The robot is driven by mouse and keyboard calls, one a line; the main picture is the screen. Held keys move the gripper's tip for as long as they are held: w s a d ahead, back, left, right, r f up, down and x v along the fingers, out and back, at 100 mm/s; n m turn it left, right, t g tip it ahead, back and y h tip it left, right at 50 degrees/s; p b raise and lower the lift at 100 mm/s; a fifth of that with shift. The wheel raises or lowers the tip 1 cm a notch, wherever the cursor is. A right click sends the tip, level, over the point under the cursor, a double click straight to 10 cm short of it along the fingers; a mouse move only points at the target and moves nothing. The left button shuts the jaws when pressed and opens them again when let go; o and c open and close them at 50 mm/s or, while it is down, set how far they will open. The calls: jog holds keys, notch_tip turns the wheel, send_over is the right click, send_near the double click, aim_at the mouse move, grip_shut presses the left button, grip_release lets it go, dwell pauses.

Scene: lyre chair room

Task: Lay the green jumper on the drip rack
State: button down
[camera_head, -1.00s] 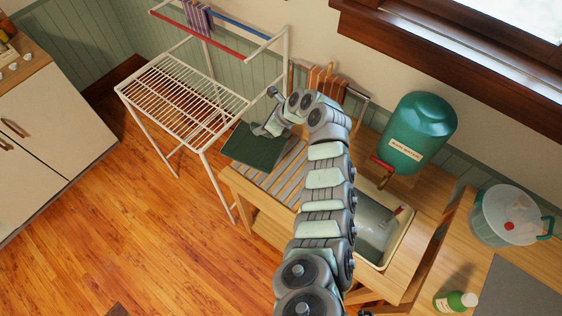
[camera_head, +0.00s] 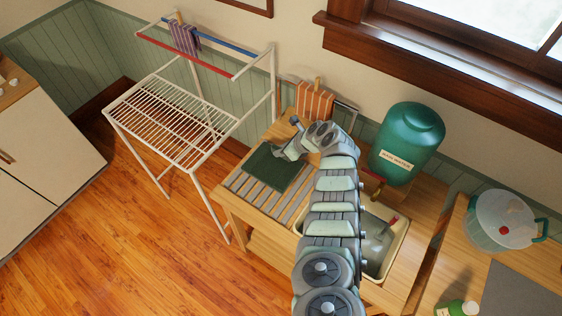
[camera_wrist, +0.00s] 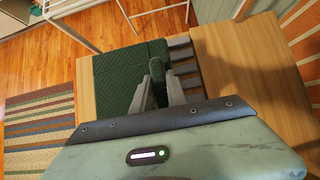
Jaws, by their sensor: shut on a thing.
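The green jumper (camera_head: 270,170) is a folded dark green knit at the slatted board (camera_head: 242,182) left of the sink; whether it rests fully on the slats or is slightly raised, I cannot tell. It also shows in the wrist view (camera_wrist: 115,80). My gripper (camera_head: 283,153) is shut on the jumper, with a green fold between its fingers in the wrist view (camera_wrist: 158,82). A white wire rack (camera_head: 170,122) with a flat grid shelf and red and blue upper bars stands left of the bench, apart from the jumper.
A striped orange cloth (camera_head: 315,102) hangs behind my gripper. The sink (camera_head: 398,240) and a green water tank (camera_head: 408,143) are to the right. A purple striped cloth (camera_head: 184,38) hangs on the rack's bars. The wire shelf is bare. A striped rug (camera_wrist: 40,130) lies on the floor.

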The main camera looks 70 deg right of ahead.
aim_at(282, 160)
notch_tip(282, 160, down, 3)
jog(key=shift+d+r+b, duration=0.1)
jog(key=shift+r+b, duration=0.05)
jog(key=shift+b, duration=0.25)
jog(key=shift+f+b, duration=1.15)
jog(key=shift+f, duration=0.8)
jog(key=shift+f, duration=0.1)
jog(key=c, duration=1.3)
grip_release()
jog(key=shift+s+r+p, duration=0.1)
jog(key=shift+r+p, duration=0.3)
jog(key=p+v, duration=0.3)
jog(key=v, duration=0.8)
jog(key=shift+s+p, duration=0.3)
jog(key=shift+p, duration=0.05)
